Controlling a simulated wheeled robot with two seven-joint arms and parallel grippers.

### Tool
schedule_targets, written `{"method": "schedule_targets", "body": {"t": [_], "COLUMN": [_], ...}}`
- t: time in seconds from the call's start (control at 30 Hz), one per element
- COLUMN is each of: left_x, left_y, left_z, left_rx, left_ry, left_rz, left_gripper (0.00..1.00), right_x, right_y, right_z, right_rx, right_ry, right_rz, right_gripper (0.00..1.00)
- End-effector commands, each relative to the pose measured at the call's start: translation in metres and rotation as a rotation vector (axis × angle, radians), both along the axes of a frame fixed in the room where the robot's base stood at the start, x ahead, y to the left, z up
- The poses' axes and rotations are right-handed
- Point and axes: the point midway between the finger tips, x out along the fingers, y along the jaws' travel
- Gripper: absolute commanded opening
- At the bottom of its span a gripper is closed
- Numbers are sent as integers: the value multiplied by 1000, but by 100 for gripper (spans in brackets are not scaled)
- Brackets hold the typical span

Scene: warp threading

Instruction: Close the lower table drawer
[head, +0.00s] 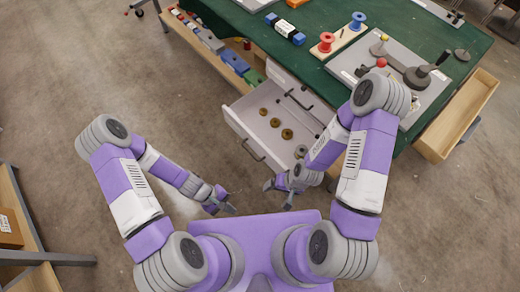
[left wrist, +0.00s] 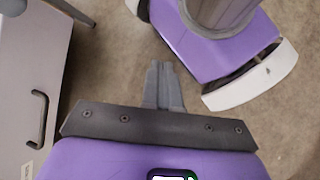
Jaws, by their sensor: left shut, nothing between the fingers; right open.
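The lower table drawer (head: 240,123) is white and stands pulled out from the green-topped table, with a dark bar handle (head: 253,149) on its front. Several brown and dark round pieces and dark rods lie inside it. Above it, the upper drawer front (head: 290,82), also with a dark handle, looks shut. My left gripper (head: 227,208) is shut and empty, in front of the lower drawer and apart from it. Its fingers (left wrist: 163,85) show in the left wrist view, with a pale drawer front and handle (left wrist: 38,120) at left. My right gripper (head: 278,194) is open, near the drawer's front right corner.
A wooden drawer (head: 462,112) stands open at the table's right side. A tray of parts (head: 205,38) runs along the left side. Spools and a grey board (head: 345,68) sit on the tabletop. A wooden shelf (head: 22,225) stands far left. The floor in front is clear.

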Motion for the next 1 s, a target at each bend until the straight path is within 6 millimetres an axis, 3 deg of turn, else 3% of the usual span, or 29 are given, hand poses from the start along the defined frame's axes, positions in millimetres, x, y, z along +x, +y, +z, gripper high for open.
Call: {"method": "schedule_targets", "body": {"t": [0.1,0.23,0.4,0.5,0.7,1.0], "left_x": [6,50,118,142,162,193], "left_y": [-30,-50,-31,-14,-5,-51], "left_z": [-14,-13,-14,-16,-17,-18], "left_rx": [-226,-519,-838,-947,-1020,-1019], "left_ry": [249,392,401,370,339,342], "left_rz": [289,621,987,1120,1208,1201], "left_gripper": [0,0,0,0,0,0], "right_x": [0,0,0,0,0,0], "right_y": [0,0,0,0,0,0], "right_z": [-6,-9,-12,-13,-15,-27], "right_rx": [0,0,0,0,0,0], "right_ry": [0,0,0,0,0,0], "right_rz": [0,0,0,0,0,0], "right_gripper": [85,85,85,85,85,85]}}
